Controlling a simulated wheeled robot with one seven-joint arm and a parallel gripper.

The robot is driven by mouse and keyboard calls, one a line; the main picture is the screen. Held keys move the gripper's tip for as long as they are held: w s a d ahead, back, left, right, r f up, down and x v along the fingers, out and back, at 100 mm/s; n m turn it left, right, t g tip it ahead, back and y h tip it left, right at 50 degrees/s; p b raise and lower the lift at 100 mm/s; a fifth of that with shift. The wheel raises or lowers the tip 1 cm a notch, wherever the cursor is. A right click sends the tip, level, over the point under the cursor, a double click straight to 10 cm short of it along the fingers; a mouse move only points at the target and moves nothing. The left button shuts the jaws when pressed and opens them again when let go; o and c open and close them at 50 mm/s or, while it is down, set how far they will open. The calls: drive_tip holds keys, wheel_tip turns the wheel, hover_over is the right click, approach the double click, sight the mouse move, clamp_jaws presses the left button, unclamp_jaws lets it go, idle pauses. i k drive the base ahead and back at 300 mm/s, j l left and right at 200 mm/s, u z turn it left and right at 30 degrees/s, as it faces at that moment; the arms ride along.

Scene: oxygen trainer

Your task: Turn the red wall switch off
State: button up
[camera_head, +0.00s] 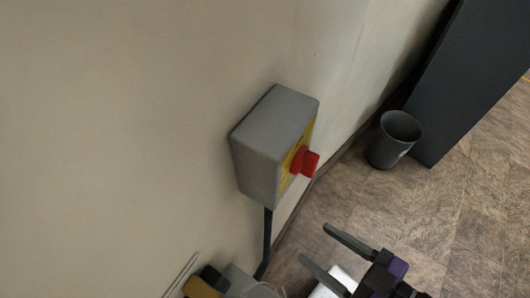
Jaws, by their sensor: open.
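The red switch (306,162) sticks out from the yellow face (291,168) of a grey box (265,136) on the wall. The yellow face is seen at a steep angle, so its markings cannot be read. My gripper (314,244) is at the bottom, below and slightly right of the box in the picture. Its two fingers are spread apart with nothing between them. It is apart from the switch.
A black conduit (267,240) runs down from the box. Partly cut-off grey and yellow objects (203,287) sit at the bottom edge. A dark bin (395,139) stands by a dark panel (466,82) on the right. Open floor (440,215) lies on the right.

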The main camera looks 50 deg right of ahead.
sight(306, 161)
drive_tip(key=l, duration=3.05)
drive_tip(key=l+u, duration=0.2)
drive_tip(key=u, duration=0.2)
drive_tip(key=l+u, duration=0.15)
drive_tip(key=u, duration=0.2)
drive_tip(key=k+l+u, duration=0.1)
drive_tip(key=u, duration=0.3)
drive_tip(key=k+l+u, duration=0.1)
drive_tip(key=u, duration=0.25)
drive_tip(key=l+u, duration=0.1)
drive_tip(key=u, duration=0.7)
